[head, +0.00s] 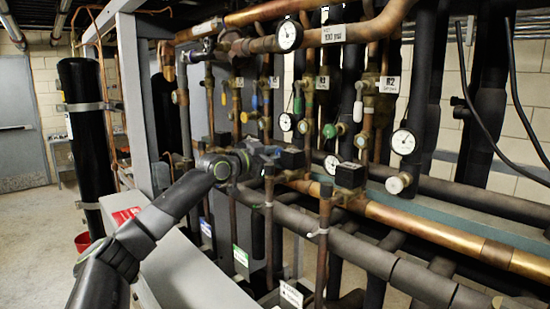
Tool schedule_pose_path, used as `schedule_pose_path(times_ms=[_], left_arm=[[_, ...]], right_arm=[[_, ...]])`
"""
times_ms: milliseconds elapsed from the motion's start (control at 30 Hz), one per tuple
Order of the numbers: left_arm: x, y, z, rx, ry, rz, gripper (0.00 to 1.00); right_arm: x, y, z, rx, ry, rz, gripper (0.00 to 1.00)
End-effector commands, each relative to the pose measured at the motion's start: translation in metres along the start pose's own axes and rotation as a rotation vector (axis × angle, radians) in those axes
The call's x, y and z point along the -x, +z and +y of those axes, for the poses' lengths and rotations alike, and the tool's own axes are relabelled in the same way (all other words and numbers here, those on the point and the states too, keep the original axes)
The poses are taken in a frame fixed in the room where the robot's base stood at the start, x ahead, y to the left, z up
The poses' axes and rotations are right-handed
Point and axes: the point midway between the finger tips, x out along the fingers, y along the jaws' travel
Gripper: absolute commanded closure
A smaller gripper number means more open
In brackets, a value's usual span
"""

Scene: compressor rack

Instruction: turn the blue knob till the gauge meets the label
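A small blue handle (254,103) shows on the vertical pipes left of centre; I cannot tell for sure that it is the knob. A large white dial gauge (289,35) sits at the top, with a white label (333,33) just right of it; its needle is too small to read. My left gripper (268,158) is at the end of the arm from the left, among the pipes and below the blue handle. Its fingers blend with dark valve parts, so its opening and any contact are unclear. My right gripper is out of view.
More gauges sit lower, one at right (403,142) and one near the middle (286,122). Green handles (329,131) and an R2 label (390,84) are among crowded pipes. A copper pipe (430,226) crosses in front.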

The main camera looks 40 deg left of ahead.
Motion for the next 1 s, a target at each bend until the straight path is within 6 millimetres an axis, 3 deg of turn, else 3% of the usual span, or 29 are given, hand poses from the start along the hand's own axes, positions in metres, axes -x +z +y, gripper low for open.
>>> schedule_pose_path(times_ms=[400, 433, 567, 1000], left_arm=[[0.0, 0.0002, -0.0003, -0.009, 0.0, -0.001, 0.93], [0.0, 0.0002, -0.0003, -0.009, 0.0, -0.001, 0.67], [0.0, 0.0001, -0.0003, -0.008, 0.0, -0.001, 0.5], [0.0057, 0.0019, -0.0012, -0.012, -0.003, -0.003, 0.48]], right_arm=[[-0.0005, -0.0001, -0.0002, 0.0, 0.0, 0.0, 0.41], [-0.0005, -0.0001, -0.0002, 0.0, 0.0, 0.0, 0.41], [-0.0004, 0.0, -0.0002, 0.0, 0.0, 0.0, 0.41], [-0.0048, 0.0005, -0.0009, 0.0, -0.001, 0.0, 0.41]])
